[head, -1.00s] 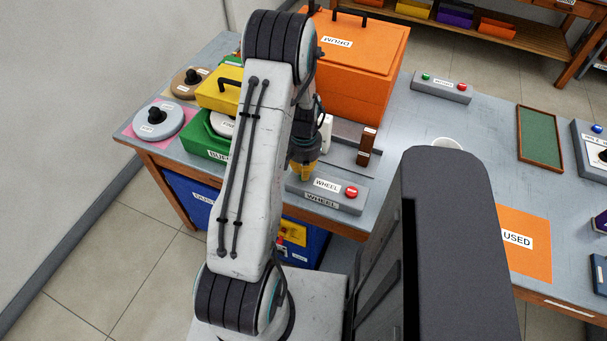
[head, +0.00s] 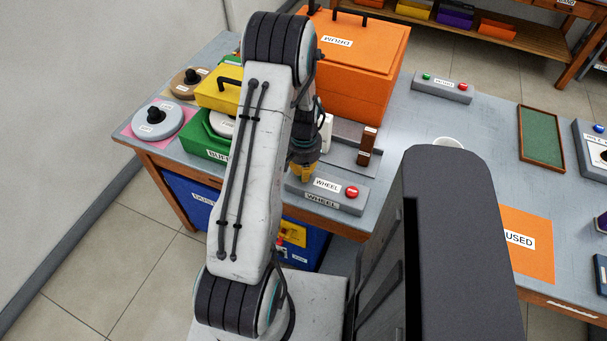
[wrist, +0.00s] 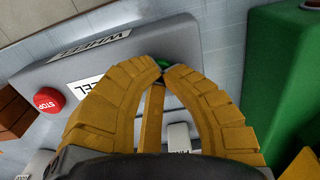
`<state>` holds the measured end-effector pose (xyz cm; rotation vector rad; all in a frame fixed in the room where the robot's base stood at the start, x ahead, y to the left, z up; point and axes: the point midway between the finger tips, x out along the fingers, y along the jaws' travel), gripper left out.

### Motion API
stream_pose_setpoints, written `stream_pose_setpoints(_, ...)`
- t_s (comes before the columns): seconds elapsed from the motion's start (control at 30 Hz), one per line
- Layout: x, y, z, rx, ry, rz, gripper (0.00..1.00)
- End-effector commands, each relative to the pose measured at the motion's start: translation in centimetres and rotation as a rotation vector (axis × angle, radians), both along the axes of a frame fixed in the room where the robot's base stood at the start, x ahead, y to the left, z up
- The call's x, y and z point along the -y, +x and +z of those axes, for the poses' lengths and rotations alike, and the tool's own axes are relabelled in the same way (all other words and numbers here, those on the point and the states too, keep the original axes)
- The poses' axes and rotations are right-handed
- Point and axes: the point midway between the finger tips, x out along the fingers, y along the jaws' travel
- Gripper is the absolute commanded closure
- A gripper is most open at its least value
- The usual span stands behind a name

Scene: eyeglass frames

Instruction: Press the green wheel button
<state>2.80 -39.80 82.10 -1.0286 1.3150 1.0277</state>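The grey wheel button box (head: 336,200) lies on the near edge of the table and carries WHEEL labels. Its red STOP button (head: 352,192) is at the right end in the head view and at the left in the wrist view (wrist: 48,100). The green wheel button (wrist: 163,62) shows as a small patch at my fingertips in the wrist view. It is hidden behind my gripper in the head view. My gripper (head: 303,178) has yellow fingers pointing down, with the tips together (wrist: 160,72) over the green button. Whether they touch or press it cannot be told.
A green bin (wrist: 275,80) stands close beside the box. In the head view, a yellow case (head: 218,92) and an orange DRUM box (head: 350,70) stand behind. A brown wooden block (head: 367,146) and a motor button box (head: 442,88) are farther right.

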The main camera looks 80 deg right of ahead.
Motion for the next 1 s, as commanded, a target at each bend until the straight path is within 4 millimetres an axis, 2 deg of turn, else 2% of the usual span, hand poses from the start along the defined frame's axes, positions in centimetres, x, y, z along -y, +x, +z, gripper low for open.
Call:
stream_pose_setpoints(0.27,0.0,0.0,0.6,0.000,0.000,0.000,1.00)
stream_pose_setpoints(1.0,0.0,0.0,5.1,0.000,0.000,0.000,1.00)
